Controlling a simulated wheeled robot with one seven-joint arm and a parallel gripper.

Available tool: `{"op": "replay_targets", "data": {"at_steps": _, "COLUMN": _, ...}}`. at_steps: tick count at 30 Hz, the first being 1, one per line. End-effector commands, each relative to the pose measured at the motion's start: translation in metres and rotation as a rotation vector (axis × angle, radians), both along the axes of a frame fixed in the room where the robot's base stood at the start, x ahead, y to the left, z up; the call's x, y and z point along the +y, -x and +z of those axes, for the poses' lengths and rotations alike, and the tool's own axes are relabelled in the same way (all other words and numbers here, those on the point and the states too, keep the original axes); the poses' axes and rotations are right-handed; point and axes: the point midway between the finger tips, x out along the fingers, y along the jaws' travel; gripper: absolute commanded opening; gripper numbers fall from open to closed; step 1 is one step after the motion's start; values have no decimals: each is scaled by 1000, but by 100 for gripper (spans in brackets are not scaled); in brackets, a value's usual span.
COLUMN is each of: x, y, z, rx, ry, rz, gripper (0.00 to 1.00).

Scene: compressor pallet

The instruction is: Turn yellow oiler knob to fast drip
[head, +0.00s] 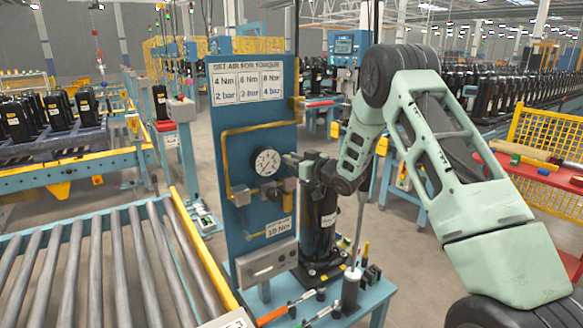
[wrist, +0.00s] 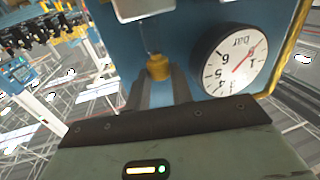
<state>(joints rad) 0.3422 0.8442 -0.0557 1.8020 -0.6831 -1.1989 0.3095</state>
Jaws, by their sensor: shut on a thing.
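The yellow oiler knob (wrist: 158,67) shows in the wrist view as a small brass-yellow cylinder in front of the blue panel (wrist: 185,25). My gripper (wrist: 160,80) has its two dark fingers on either side of the knob and is shut on it. In the head view my gripper (head: 300,162) is at the panel, just right of the pressure gauge (head: 267,162). The knob cannot be made out there, hidden by my gripper and wrist. The gauge (wrist: 230,62) also shows in the wrist view, upside down, right of the knob.
A yellow pipe (head: 228,160) runs along the blue panel. A black compressor (head: 318,225) stands just right of it on a blue bench, with tools (head: 310,303) at the front. A roller conveyor (head: 95,270) fills the lower left. Metal fittings sit close below the gauge.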

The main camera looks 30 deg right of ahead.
Motion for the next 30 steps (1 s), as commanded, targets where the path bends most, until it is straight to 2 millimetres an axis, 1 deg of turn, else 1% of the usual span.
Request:
{"op": "replay_targets", "data": {"at_steps": 1, "x": -4, "y": 0, "z": -3, "rx": -3, "ry": 2, "rz": 34, "gripper": 0}}
{"op": "replay_targets", "data": {"at_steps": 6, "x": -6, "y": -1, "z": -2, "rx": -1, "ry": 3, "rz": 158, "gripper": 0}}
{"op": "replay_targets", "data": {"at_steps": 15, "x": -8, "y": -3, "z": 0, "rx": -1, "ry": 2, "rz": 305, "gripper": 0}}
{"op": "replay_targets", "data": {"at_steps": 21, "x": -9, "y": -3, "z": 0, "rx": -1, "ry": 0, "rz": 344, "gripper": 0}}
{"op": "replay_targets", "data": {"at_steps": 30, "x": -8, "y": -3, "z": 0, "rx": 1, "ry": -1, "rz": 351, "gripper": 0}}
